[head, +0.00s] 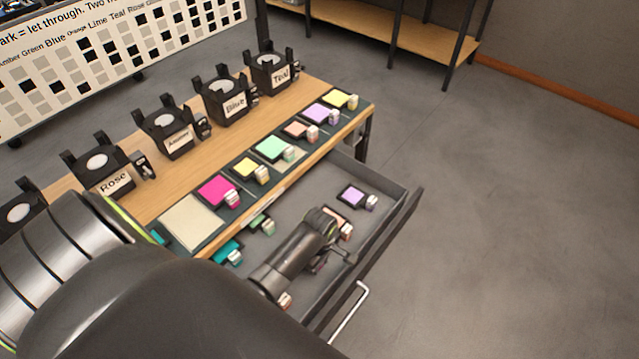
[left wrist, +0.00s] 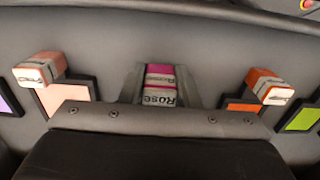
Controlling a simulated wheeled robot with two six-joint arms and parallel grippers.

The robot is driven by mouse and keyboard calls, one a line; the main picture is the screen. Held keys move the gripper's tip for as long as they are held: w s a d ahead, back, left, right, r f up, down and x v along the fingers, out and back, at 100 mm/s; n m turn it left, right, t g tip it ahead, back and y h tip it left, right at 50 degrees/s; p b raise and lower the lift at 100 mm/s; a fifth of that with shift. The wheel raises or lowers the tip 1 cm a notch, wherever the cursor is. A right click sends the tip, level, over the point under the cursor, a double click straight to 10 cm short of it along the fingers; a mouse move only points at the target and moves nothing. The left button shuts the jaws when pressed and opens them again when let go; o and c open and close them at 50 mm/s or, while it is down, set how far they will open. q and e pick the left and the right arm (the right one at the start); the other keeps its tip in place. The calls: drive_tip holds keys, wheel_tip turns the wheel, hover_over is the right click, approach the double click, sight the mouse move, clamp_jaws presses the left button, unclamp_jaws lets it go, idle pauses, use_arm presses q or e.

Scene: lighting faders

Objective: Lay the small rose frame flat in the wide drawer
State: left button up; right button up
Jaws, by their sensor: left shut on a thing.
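The small rose frame's grip block (left wrist: 158,97), pink and white and lettered "Rose", shows between my left gripper's fingers (left wrist: 160,82) in the left wrist view. My left gripper is shut on it. The rest of the frame is mostly hidden below the block, so whether it touches the drawer floor is unclear. In the head view my left wrist reaches into the open wide drawer (head: 300,185), and the rose frame is hidden there. My right gripper is not in view.
In the drawer lie a lavender frame (head: 352,194), a teal frame (head: 226,252) and others. In the left wrist view a peach frame (left wrist: 68,92) lies left and an orange one (left wrist: 243,104) right of the held block. A magenta frame (head: 216,190) lies on the bench edge.

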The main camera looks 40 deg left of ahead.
use_arm(q)
drive_tip(key=shift+f+b, duration=0.45)
drive_tip(key=shift+f, duration=0.3)
drive_tip(key=o, duration=1.1)
drive_tip(key=shift+r, duration=0.1)
wheel_tip(320, 180, up, 24)
drive_tip(key=p, duration=1.2)
drive_tip(key=shift+r+p, duration=0.15)
drive_tip(key=shift+p, duration=0.2)
